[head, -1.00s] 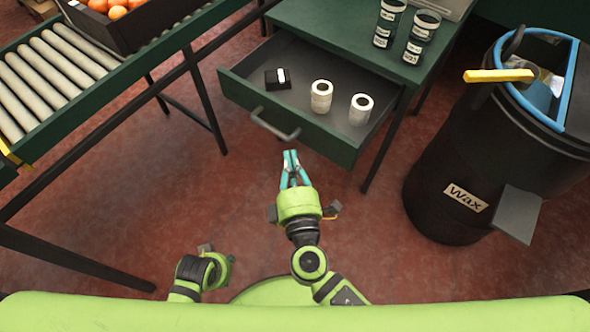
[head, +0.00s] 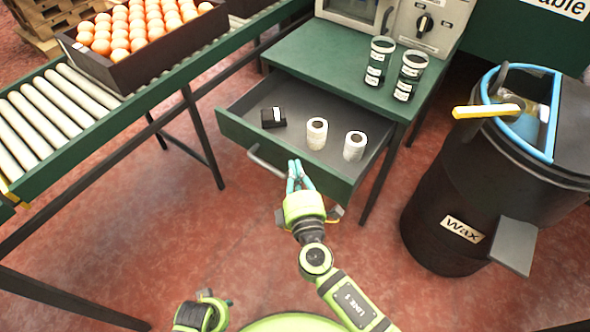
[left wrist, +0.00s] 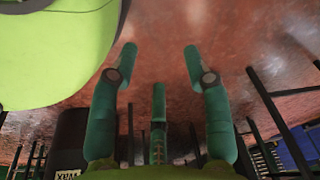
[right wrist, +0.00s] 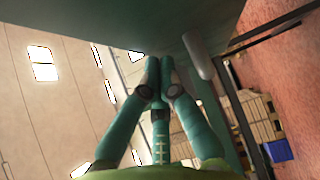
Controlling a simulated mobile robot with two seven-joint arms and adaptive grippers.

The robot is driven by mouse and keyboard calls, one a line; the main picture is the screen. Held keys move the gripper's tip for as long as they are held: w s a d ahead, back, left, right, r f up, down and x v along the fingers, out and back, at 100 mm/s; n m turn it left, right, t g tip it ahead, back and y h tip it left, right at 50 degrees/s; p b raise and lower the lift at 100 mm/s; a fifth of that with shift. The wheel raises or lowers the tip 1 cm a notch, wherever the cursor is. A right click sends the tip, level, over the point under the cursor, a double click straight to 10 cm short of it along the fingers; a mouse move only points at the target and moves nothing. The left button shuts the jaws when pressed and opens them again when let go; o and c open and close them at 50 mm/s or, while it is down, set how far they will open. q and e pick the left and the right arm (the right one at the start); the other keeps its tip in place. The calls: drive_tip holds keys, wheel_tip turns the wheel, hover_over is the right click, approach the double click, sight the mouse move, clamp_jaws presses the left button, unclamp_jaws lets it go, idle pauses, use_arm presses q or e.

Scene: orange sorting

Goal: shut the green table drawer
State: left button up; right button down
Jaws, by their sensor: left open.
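The green table drawer (head: 240,130) stands pulled out below the green table top (head: 330,62). It holds a small black box (head: 272,118) and two white rolls (head: 317,134) (head: 354,146). My right gripper (head: 296,166) is shut and empty, with its tips at the drawer's front panel, right of the handle (head: 262,163). In the right wrist view its fingertips (right wrist: 160,65) meet close to the green front (right wrist: 120,15), beside the handle (right wrist: 197,52); whether they touch is unclear. My left gripper (head: 220,301) is low at the left, open and empty in the left wrist view (left wrist: 160,52).
A black wax bin (head: 440,215) with a blue rim stands right of the table. A roller conveyor (head: 60,110) with a crate of oranges (head: 115,72) runs along the left. Two dark jars (head: 379,62) (head: 410,75) stand on the table. The red floor before the drawer is clear.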

drive_tip(key=w+d+b, duration=0.1)
drive_tip(key=w+d, duration=0.1)
drive_tip(key=w, duration=0.1)
drive_tip(key=w+d, duration=0.3)
drive_tip(key=w, duration=0.1)
drive_tip(key=w+d+b, duration=0.1)
drive_tip(key=w+d, duration=0.2)
drive_tip(key=w, duration=0.1)
drive_tip(key=shift+b, duration=0.35)
drive_tip(key=w+d+b, duration=0.1)
drive_tip(key=w+d, duration=0.1)
drive_tip(key=w+d+b, duration=0.1)
drive_tip(key=w, duration=0.2)
drive_tip(key=w+d, duration=0.2)
drive_tip(key=shift+w+d+b, duration=0.3)
drive_tip(key=shift+w+b, duration=0.05)
drive_tip(key=shift+b, duration=0.05)
drive_tip(key=shift+w+d, duration=0.35)
drive_tip(key=shift+w, duration=0.1)
use_arm(q)
wheel_tip(320, 180, up, 15)
drive_tip(key=w+t, duration=0.1)
drive_tip(key=shift+w+f, duration=0.2)
drive_tip(key=shift+w, duration=0.1)
use_arm(e)
drive_tip(key=shift+w+d+r, duration=0.1)
drive_tip(key=shift+r, duration=0.05)
